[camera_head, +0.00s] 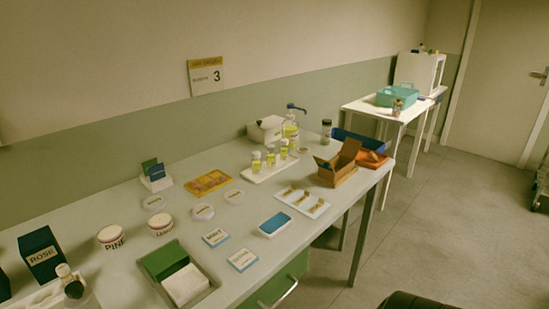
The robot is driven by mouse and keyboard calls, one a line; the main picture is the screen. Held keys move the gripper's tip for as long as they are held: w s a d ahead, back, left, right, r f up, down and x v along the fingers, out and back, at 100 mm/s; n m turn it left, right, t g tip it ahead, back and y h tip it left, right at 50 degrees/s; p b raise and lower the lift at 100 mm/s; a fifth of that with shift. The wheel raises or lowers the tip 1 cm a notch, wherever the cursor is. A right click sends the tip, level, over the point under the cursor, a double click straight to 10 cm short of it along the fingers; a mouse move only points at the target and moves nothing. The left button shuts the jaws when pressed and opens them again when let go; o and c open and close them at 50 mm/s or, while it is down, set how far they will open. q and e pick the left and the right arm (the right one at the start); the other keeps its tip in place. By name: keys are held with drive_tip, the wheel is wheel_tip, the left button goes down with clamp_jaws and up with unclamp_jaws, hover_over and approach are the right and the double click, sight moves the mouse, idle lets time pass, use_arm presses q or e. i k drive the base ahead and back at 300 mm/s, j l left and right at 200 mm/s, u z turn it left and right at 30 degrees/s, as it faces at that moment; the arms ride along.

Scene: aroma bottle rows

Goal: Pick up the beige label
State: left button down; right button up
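I cannot tell for sure which piece is the beige label. Several small tan pieces lie on a white tray (323,211) at the right of the table. Two pale cards with blue edges and dark lettering, a rear card (215,237) and a front card (242,259), lie flat near the table's front middle. Pale round discs lie behind them, including a left disc (154,202), a middle disc (203,212) and a right disc (234,196). Neither of my grippers shows in this view.
On the table (110,275) stand a green-and-white box in a grey tray (213,287), white jars (111,237), a dark ROSE box (41,256), small bottles on a white stand (259,176), an open cardboard box (340,163) and a blue-topped dish (275,225).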

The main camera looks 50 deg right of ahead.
sight(318, 205)
drive_tip(key=z, duration=1.8)
